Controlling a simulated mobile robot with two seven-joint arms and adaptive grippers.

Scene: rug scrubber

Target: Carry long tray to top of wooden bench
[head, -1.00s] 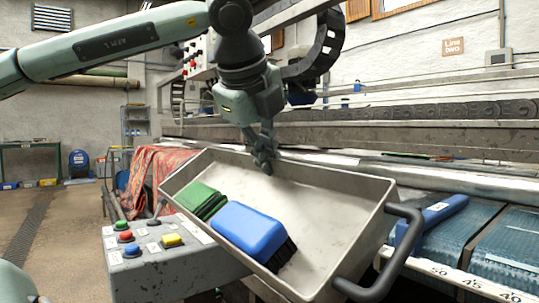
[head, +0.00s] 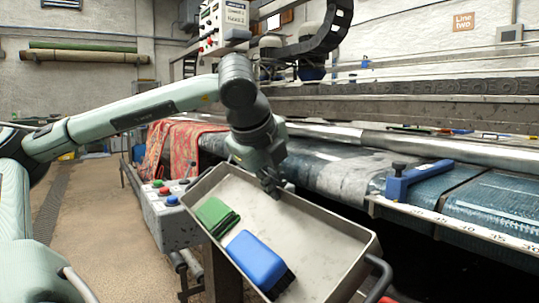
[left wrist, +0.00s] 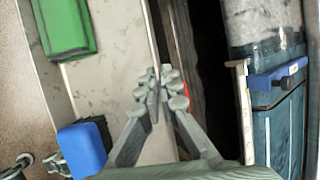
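The long tray (head: 292,222) is a grey metal tray with raised walls and a dark handle at its near right end. It slants across the lower middle of the head view and looks tilted. A green pad (head: 215,217) and a blue brush (head: 257,262) lie in it. My left gripper (head: 270,187) is at the tray's far long wall. In the left wrist view its fingers (left wrist: 163,88) straddle that wall and look closed on it, with the tray floor (left wrist: 112,45) to the left. The wooden bench and my right gripper do not show.
A grey control box (head: 172,226) with coloured buttons stands just left of the tray. A long machine bed with a blue clamp (head: 418,179) and a ruler edge lies behind and right. A red patterned rug (head: 172,150) hangs behind. Open floor (head: 100,220) lies left.

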